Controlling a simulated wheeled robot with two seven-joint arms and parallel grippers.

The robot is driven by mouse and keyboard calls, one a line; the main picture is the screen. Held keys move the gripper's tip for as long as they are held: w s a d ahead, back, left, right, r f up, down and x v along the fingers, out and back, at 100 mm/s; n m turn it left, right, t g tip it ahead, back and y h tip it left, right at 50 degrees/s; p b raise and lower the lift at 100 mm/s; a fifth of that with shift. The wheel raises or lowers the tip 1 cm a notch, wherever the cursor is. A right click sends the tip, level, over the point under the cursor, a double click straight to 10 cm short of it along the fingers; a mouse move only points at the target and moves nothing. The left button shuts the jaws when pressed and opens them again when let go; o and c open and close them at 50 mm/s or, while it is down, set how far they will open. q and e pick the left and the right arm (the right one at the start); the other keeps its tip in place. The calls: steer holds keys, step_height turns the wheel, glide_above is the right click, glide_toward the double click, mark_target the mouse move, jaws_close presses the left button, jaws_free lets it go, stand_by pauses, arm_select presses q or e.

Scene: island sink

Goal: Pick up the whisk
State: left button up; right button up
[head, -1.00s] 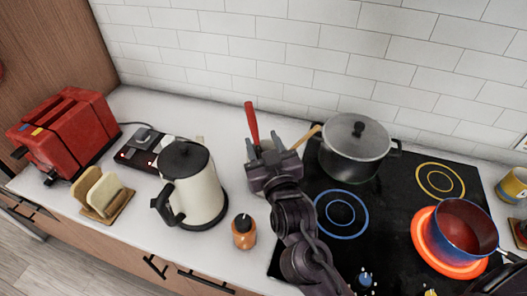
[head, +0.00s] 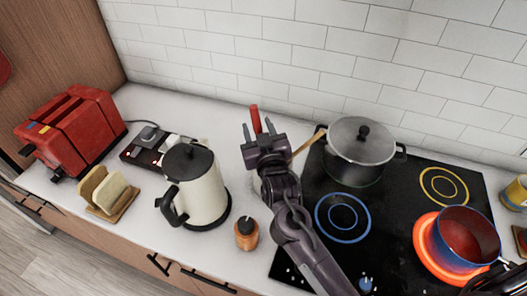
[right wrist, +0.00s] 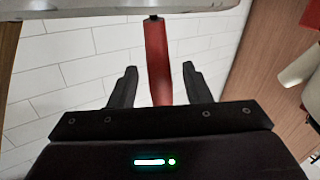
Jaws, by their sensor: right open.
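A red handle (head: 255,118), which I take to be the whisk's, rises from behind my right gripper (head: 258,126). The whisk's head is hidden. In the right wrist view the red handle (right wrist: 157,60) shows between the two dark fingers of the right gripper (right wrist: 159,70), with a gap on each side. The right gripper is open and holds nothing. My left gripper is not in view.
A wooden utensil (head: 308,141) leans right of the gripper; its holder is mostly hidden. A lidded pot (head: 360,152) stands close by on the black cooktop (head: 390,215). A kettle (head: 200,190) and an orange-brown bottle (head: 246,235) stand to the left. White tiles back the counter.

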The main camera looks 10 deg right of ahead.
steer(key=shift+s, duration=0.1)
steer(key=shift+c, duration=1.4)
jaws_close()
steer(key=shift+r, duration=0.15)
